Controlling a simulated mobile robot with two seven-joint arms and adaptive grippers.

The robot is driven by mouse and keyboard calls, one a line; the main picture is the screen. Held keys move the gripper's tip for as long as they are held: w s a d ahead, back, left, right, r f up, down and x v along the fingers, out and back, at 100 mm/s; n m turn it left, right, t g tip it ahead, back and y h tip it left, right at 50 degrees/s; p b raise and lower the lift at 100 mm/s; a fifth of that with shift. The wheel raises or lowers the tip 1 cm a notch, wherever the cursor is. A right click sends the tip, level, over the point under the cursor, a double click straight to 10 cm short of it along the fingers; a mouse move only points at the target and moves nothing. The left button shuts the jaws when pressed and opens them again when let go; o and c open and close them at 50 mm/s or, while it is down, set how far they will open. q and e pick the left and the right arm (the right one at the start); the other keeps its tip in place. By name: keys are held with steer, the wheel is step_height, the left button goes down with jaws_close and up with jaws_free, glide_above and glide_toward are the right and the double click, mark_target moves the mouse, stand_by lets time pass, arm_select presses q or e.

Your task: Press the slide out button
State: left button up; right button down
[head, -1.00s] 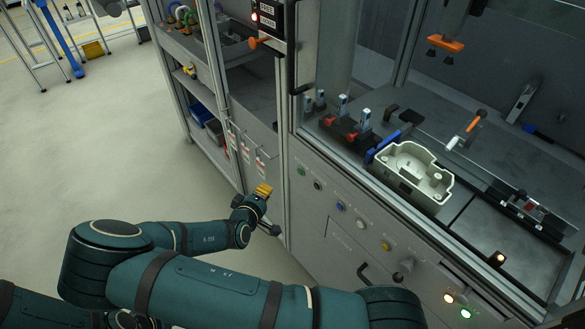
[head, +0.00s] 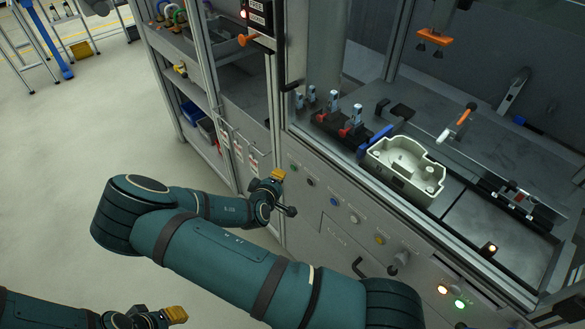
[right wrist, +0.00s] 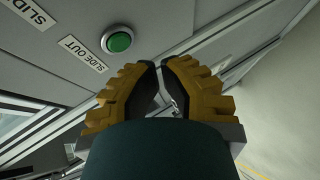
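The slide out button is a round green button (right wrist: 119,41) beside the printed label "SLIDE OUT" (right wrist: 83,54) in the right wrist view. In the head view a small green button (head: 293,167) sits at the left end of the row on the grey cabinet front. My right gripper (head: 279,174) is just left of and slightly below it, apart from it. In the right wrist view its yellow fingers (right wrist: 158,62) are empty, their tips drawn nearly together, with the button up and left of them. My left gripper (head: 176,314) is low at the bottom left; its finger opening is unclear.
More buttons run right along the panel, including blue (head: 333,201), white (head: 354,219) and yellow (head: 379,239). A pale housing (head: 405,170) sits on the worktop. Open floor lies left.

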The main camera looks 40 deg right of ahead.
steer(key=shift+d, duration=0.6)
steer(key=shift+d, duration=0.15)
stand_by(1.0)
steer(key=shift+d, duration=0.3)
steer(key=shift+w+d, duration=0.1)
steer(key=shift+d, duration=0.3)
stand_by(0.7)
stand_by(0.4)
steer(key=shift+a, duration=0.85)
steer(key=a, duration=0.5)
steer(key=shift+s+b, duration=0.3)
